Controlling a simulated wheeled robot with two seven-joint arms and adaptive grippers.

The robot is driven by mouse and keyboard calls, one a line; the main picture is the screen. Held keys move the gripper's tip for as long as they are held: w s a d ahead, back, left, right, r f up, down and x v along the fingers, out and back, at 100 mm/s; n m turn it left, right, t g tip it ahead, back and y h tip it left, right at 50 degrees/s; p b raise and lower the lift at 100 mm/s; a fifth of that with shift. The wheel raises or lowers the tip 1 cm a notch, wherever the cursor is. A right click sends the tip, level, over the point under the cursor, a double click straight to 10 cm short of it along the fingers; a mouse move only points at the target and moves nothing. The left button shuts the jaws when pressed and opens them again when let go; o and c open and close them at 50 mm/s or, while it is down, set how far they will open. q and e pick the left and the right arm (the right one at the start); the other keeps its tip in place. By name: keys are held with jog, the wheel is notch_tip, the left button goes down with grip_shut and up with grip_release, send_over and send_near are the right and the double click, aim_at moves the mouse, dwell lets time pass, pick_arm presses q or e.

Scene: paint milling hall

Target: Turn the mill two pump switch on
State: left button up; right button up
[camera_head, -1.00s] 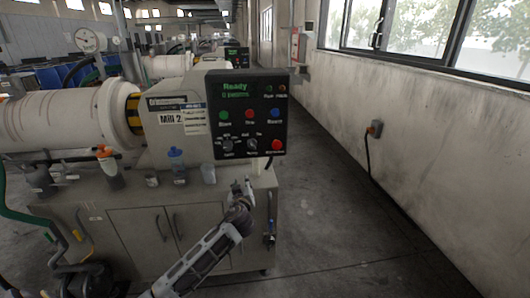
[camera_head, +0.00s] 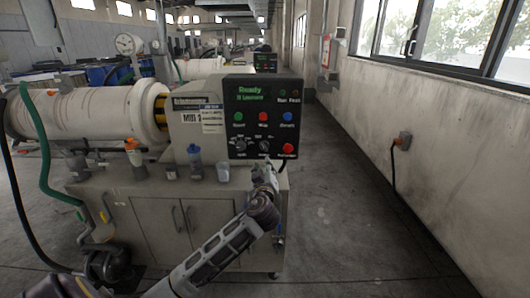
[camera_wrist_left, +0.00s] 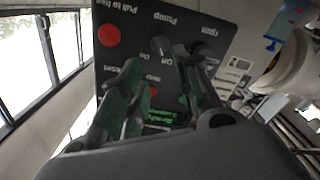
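The dark control panel (camera_head: 265,100) stands on the machine labelled as a mill 2. Its pump switch (camera_head: 264,146) is a small knob in the lower row, between the rpm knob (camera_head: 241,146) and the red trip button (camera_head: 289,148). In the left wrist view, upside down, the pump switch (camera_wrist_left: 160,43) shows under a "Pump" label with On and Off marks. Its pointer direction is too small to tell. My left gripper (camera_head: 266,168) is just below the panel, in front of the switch. In the wrist view its fingers (camera_wrist_left: 162,75) are apart and empty, short of the knob. My right gripper is not seen.
Bottles and cups, including a blue-capped bottle (camera_head: 195,158) and a cup (camera_head: 223,172), stand on the cabinet top (camera_head: 110,180) left of my gripper. The aisle floor (camera_head: 345,210) right of the cabinet is clear, up to the wall.

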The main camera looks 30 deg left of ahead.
pick_arm(q)
jog(key=p, duration=0.1)
send_near(265, 149)
jog(key=x, duration=0.4)
jog(key=shift+w+a, duration=0.25)
jog(key=shift+a, duration=0.05)
jog(key=shift+p+x, duration=0.4)
jog(key=shift+x, duration=1.55)
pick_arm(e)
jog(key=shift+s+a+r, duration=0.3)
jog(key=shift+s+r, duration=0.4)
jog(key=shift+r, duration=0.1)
pick_arm(q)
grip_shut()
